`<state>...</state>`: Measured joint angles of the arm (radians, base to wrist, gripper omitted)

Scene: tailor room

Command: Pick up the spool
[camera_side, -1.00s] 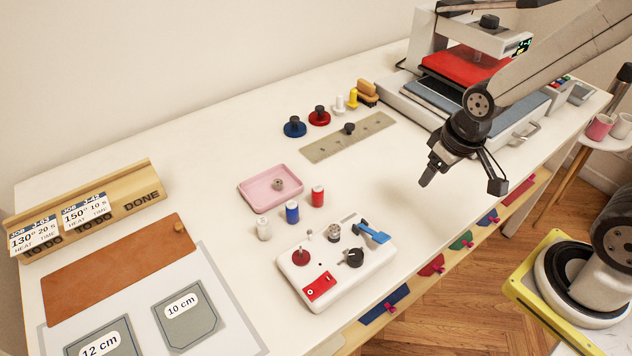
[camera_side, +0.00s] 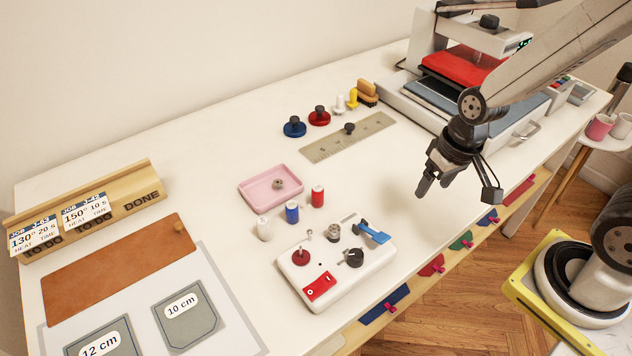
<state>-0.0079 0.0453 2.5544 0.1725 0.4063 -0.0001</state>
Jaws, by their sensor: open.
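Three upright thread spools stand in a slanting row on the white table: a white spool (camera_side: 264,228), a blue spool (camera_side: 292,212) and a red spool (camera_side: 317,196). They stand between the pink tray and the white winder machine. I cannot tell which one the task means. My gripper (camera_side: 434,190) is open and empty. It hangs above the table to the right of the spools, well apart from them, with its fingers pointing down.
A pink tray (camera_side: 250,195) with a small metal part stands behind the spools. The white winder machine (camera_side: 330,280) stands in front. A ruler (camera_side: 330,148), red and blue knobbed discs and a heat press (camera_side: 420,100) are farther back. Table between spools and gripper is clear.

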